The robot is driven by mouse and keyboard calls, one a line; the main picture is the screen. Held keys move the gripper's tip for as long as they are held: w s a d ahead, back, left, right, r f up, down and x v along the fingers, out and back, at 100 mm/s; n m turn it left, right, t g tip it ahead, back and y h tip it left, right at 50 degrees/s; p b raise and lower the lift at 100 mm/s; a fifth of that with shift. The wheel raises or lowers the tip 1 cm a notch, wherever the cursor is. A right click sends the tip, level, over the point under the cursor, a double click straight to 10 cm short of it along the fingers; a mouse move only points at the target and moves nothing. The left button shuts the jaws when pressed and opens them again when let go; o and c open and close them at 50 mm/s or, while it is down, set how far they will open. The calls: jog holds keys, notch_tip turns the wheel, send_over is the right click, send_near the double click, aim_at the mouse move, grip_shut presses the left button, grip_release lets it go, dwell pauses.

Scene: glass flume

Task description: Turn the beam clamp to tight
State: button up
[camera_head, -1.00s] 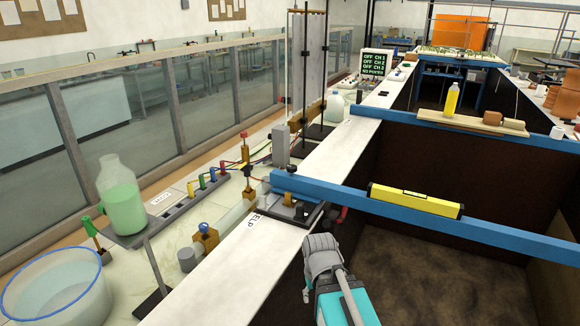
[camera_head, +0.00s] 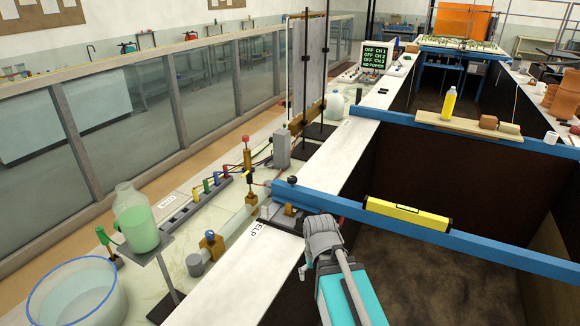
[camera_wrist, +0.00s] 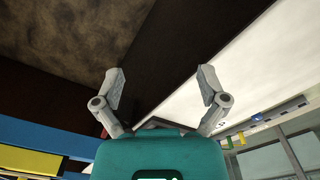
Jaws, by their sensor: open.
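The blue beam (camera_head: 400,225) lies across the flume, with a yellow level (camera_head: 408,214) on top. At its left end the beam clamp (camera_head: 283,214), a grey plate with a black knob (camera_head: 292,180), sits on the white flume wall top beside a label. My gripper (camera_head: 322,226) is just right of the clamp, over the inner side of the wall, and hides part of the clamp and beam. In the wrist view my gripper (camera_wrist: 160,80) is open, with nothing seen between its fingers. A small red part (camera_wrist: 104,132) shows beside the left finger, partly hidden.
A bottle of green liquid (camera_head: 136,222) stands on a small raised platform at left, above a clear tub (camera_head: 78,297). A second blue beam (camera_head: 385,115) crosses farther back, with a yellow bottle (camera_head: 450,101) on a board. The dark flume floor (camera_head: 440,292) in front is clear.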

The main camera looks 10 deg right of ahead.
notch_tip(320, 180, up, 11)
jog(key=w+p, duration=0.2)
jog(key=p, duration=0.8)
notch_tip(320, 180, up, 7)
jog(key=n+p, duration=0.7)
jog(key=n, duration=0.7)
send_over(293, 178)
jog(key=shift+a+r, duration=0.1)
jog(key=shift+r, duration=0.05)
notch_tip(293, 178, down, 14)
jog(key=b, duration=1.4)
jog(key=shift+r, duration=0.1)
